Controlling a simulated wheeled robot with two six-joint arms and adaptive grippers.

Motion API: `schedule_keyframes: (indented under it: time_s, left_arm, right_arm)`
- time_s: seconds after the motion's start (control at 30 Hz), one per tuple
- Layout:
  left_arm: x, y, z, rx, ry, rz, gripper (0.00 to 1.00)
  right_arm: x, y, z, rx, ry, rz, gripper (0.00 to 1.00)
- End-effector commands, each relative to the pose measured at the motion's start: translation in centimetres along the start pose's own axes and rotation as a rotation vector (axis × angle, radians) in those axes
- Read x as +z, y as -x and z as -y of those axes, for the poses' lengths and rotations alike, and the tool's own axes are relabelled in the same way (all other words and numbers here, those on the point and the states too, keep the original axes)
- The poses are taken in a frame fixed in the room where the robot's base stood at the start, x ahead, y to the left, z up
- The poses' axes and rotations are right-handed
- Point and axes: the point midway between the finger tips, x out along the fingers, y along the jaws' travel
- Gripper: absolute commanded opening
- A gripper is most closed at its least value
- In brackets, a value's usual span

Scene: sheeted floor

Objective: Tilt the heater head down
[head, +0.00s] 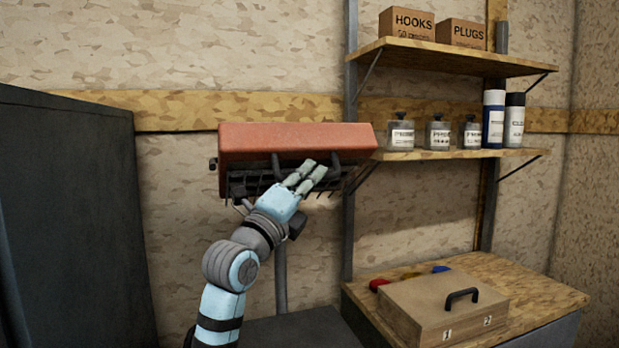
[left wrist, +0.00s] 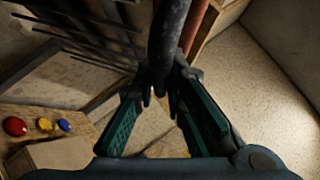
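The heater head (head: 295,142) is a long orange-red box on a dark post, with a black wire grille along its underside. A dark bar handle (head: 277,162) stands out from its front. My left gripper (head: 312,172) is up at this front. In the left wrist view, the dark bar of the handle (left wrist: 168,45) runs down between the two fingers (left wrist: 163,88), which close in on it from both sides. The fingers hide the middle of the handle in the head view. My right gripper is in neither view.
Shelves (head: 455,62) with boxes, jars and spray cans stand close on the right. Below them a wooden case (head: 445,300) lies on a bench (head: 545,285). A tall dark cabinet (head: 70,210) fills the left.

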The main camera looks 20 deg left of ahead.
Motion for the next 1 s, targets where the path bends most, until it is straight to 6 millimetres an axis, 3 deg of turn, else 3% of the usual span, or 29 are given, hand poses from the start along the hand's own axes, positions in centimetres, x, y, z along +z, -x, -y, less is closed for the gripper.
schedule_keyframes:
  time_s: [0.03, 0.13, 0.47, 0.8, 1.0]
  left_arm:
    - [-0.3, 0.0, -0.6, 0.013, 0.001, -0.006, 0.19]
    - [-0.2, 0.0, -0.5, 0.011, 0.001, -0.005, 0.31]
    - [-0.1, 0.5, -0.3, 0.006, 0.001, -0.002, 0.31]
    - [-0.1, 6.9, -0.4, 0.008, -0.001, -0.004, 0.31]
    - [-0.1, 7.5, -0.3, 0.008, 0.002, -0.004, 0.31]
  right_arm:
    - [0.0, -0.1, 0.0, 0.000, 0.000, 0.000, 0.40]
    - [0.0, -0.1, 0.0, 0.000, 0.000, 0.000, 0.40]
    - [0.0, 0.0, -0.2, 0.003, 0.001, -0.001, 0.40]
    - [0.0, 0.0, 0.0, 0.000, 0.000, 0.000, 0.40]
    - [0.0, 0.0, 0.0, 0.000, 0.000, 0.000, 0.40]
